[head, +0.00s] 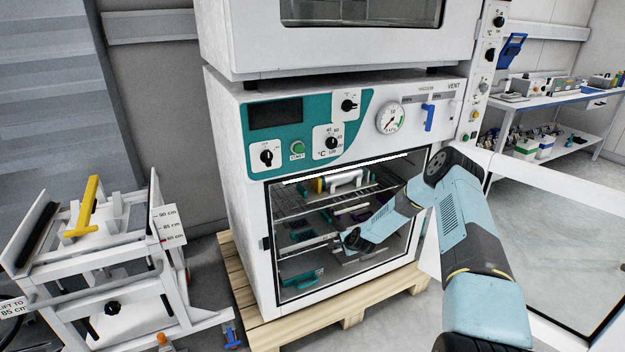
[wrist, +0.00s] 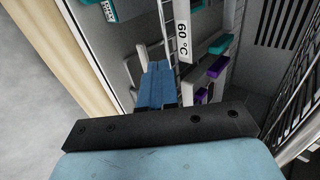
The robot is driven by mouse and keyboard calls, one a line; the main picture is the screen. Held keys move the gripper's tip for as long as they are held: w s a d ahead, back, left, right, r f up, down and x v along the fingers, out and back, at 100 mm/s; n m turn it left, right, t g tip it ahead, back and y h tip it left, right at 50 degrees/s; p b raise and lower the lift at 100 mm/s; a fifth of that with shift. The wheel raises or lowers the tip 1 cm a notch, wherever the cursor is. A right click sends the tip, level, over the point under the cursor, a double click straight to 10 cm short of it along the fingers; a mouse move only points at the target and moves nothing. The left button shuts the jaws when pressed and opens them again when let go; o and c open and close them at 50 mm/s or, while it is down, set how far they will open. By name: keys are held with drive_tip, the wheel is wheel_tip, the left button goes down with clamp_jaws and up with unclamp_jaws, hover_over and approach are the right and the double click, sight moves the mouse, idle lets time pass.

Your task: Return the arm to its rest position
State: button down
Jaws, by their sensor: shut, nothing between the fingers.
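My light blue arm (head: 465,225) comes up from the lower right, bends near the oven's right side and points down-left to the oven opening. My gripper (wrist: 158,68) shows in the wrist view as blue fingers close together beyond a dark plate, with nothing held. In the head view the arm's end (head: 352,238) lies across the oven opening, but the fingers are hard to make out there. The oven (head: 228,150) has a teal control panel, and its glazed door (head: 560,225) stands open to the right. I cannot tell how deep the gripper reaches inside.
Wire shelves (head: 290,205) hold teal and purple pieces close around the arm's end. A "60 °C" label (wrist: 184,28) is near the fingers. A wooden pallet (head: 345,318) lies under the oven. A white lift cart (head: 110,270) stands left; a bench (head: 550,100) is back right.

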wheel_tip(320, 180, up, 25)
drive_tip(key=s+n+g, duration=0.2)
drive_tip(key=n, duration=0.4)
drive_tip(key=s+r+n+h, duration=0.1)
drive_tip(key=s+r, duration=0.4)
drive_tip(key=r, duration=0.3)
drive_tip(key=s+d+r+n+h, duration=0.1)
drive_tip(key=s+r+n, duration=0.1)
drive_tip(key=s+r, duration=0.35)
drive_tip(key=s+r+n+h, duration=0.1)
drive_tip(key=s+r, duration=0.2)
drive_tip(key=r, duration=0.7)
drive_tip(key=s+d+r+n, duration=0.1)
drive_tip(key=s+r, duration=0.5)
drive_tip(key=s, duration=0.4)
drive_tip(key=s+d+r+n, duration=0.1)
drive_tip(key=s+r, duration=0.6)
drive_tip(key=s, duration=0.3)
drive_tip(key=s+r+n+g, duration=0.1)
drive_tip(key=s+r, duration=0.1)
drive_tip(key=s, duration=1.8)
drive_tip(key=shift+s+d+n, duration=0.25)
drive_tip(key=shift+d+n, duration=0.15)
